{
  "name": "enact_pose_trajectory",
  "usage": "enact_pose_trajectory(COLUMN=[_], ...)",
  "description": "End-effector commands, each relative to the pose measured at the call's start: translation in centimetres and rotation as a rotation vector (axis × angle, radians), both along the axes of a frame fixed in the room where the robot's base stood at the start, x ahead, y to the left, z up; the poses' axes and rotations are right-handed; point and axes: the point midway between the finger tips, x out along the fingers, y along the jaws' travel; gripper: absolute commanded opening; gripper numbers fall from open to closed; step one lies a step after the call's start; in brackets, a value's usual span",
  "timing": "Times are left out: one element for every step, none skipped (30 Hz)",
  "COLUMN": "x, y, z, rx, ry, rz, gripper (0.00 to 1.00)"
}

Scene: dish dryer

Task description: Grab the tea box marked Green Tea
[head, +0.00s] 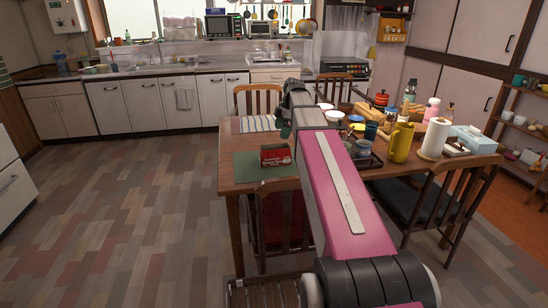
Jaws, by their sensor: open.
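A small red box with white lettering (275,155) stands on a dark green mat (249,167) near the table's left front corner. The lettering is too small to read surely, so I cannot confirm that it says Green Tea. My pink and grey arm reaches over the table from the lower right. My gripper (286,126) is at its far end, above the table and just beyond the box in the picture. It is open, small and partly hidden by the wrist, and it appears apart from the box.
The wooden table (236,187) holds a yellow pitcher (401,142), a paper towel roll (435,138), a tissue box (474,139), bowls and bottles to the right. A striped cloth (257,124) lies behind the mat. Chairs surround the table. Open floor (130,210) lies at left.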

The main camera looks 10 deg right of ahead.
Motion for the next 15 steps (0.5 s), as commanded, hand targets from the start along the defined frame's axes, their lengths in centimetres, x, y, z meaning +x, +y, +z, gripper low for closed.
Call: enact_pose_trajectory(x=[-0.5, -0.7, -0.9, -1.0, -1.0, -1.1, -1.1, -1.1, -1.1, -1.2, -1.1, -1.2, -1.1, -1.2, -1.2], y=[-0.7, -0.9, -1.1, -1.3, -1.3, -1.3, -1.3, -1.3, -1.2, -1.1, -0.9, -0.8, -0.6, -0.4, -0.2], z=[0.4, 0.5, 0.8, 0.9, 1.0, 1.0, 0.9, 0.8, 0.6, 0.3, 0.0, -0.4, -0.8, -1.2, -1.7], rx=[0.041, 0.062, 0.086, 0.101, 0.110, 0.121, 0.126, 0.128, 0.129, 0.129, 0.129, 0.128, 0.128, 0.128, 0.128], ry=[-0.002, -0.003, -0.004, -0.005, -0.006, -0.008, -0.008, -0.008, -0.007, -0.007, -0.006, -0.007, -0.007, -0.007, -0.006], rz=[-0.002, -0.002, 0.000, 0.000, 0.001, 0.002, 0.003, 0.003, 0.005, 0.005, 0.005, 0.005, 0.004, 0.004, 0.004], gripper=[1.00, 1.00, 1.00, 1.00, 1.00, 1.00, 1.00, 1.00, 1.00, 1.00, 1.00, 1.00, 1.00, 1.00, 1.00])
